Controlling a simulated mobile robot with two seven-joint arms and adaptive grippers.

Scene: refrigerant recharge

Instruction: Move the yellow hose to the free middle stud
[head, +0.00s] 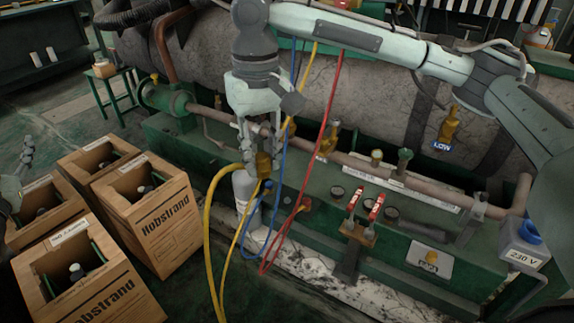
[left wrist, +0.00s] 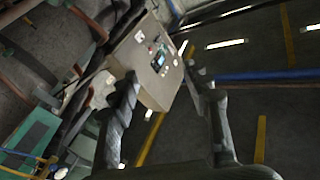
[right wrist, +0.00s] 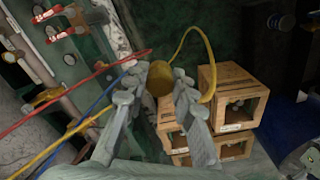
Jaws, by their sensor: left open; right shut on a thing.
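My right gripper (head: 256,142) is shut on the brass-yellow end fitting (head: 264,164) of the yellow hose (head: 208,225). It holds the fitting in front of the green machine, beside or above a grey cylinder. In the right wrist view the fitting (right wrist: 160,78) sits between the fingertips (right wrist: 158,86), and the hose arcs to the right. My left gripper (head: 26,152) is partly visible at the left edge of the head view. It is open and empty in the left wrist view (left wrist: 163,82). I cannot tell which stud is the free middle one.
A blue hose (head: 276,180) and a red hose (head: 325,125) hang close to my right gripper. The grey cylinder (head: 243,190) stands below it. Red-handled valves (head: 365,205) are to the right. Wooden crates (head: 165,215) with bottles stand at the lower left.

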